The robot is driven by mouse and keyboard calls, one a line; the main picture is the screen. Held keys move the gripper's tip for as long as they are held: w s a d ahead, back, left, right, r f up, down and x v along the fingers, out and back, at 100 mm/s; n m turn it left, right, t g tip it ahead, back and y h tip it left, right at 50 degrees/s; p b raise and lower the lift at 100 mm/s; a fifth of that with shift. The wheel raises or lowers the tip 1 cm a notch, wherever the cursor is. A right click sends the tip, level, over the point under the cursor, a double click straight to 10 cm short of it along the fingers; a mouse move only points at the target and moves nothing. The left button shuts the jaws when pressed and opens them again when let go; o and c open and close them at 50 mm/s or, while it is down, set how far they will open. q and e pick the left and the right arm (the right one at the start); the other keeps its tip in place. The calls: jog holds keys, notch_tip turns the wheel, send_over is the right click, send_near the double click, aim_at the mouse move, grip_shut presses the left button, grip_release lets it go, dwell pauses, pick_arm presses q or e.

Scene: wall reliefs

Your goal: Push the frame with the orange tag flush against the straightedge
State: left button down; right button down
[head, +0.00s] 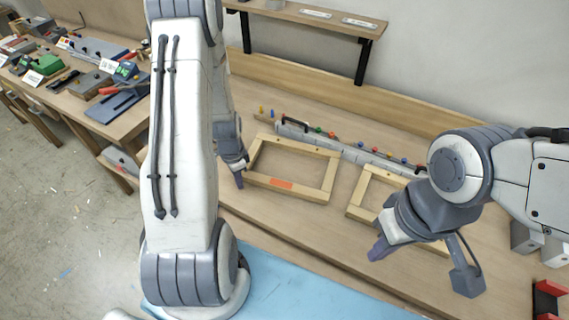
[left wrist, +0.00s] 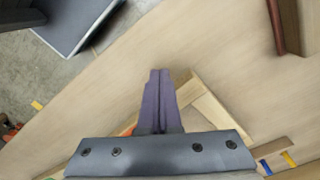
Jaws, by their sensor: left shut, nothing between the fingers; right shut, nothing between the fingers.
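The wooden frame (head: 300,147) with the orange tag (head: 282,184) on its front bar lies on the bench in the head view. The grey straightedge (head: 350,153) runs behind it. The frame's back bar is close to the straightedge; I cannot tell whether they touch. My left gripper (head: 239,180) is shut and empty, pointing down at the frame's front left corner. In the left wrist view its closed fingers (left wrist: 158,100) overlap the frame's corner (left wrist: 212,112), and contact is unclear. My right gripper (head: 378,250) is shut and empty, in front of the second frame.
A second wooden frame (head: 362,190) lies to the right, partly hidden by my right arm. Several coloured pegs (head: 375,150) stand along the straightedge. A shelf (head: 300,14) hangs above the bench. A side table (head: 120,122) with tools stands at left.

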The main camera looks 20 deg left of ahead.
aim_at(249, 170)
pick_arm(q)
jog(key=shift+f+b, duration=0.7)
jog(key=shift+f, duration=0.2)
jog(key=shift+r, duration=0.25)
dwell(0.4)
jog(key=shift+w+d, duration=0.15)
jog(key=shift+w, duration=2.8)
dwell(2.9)
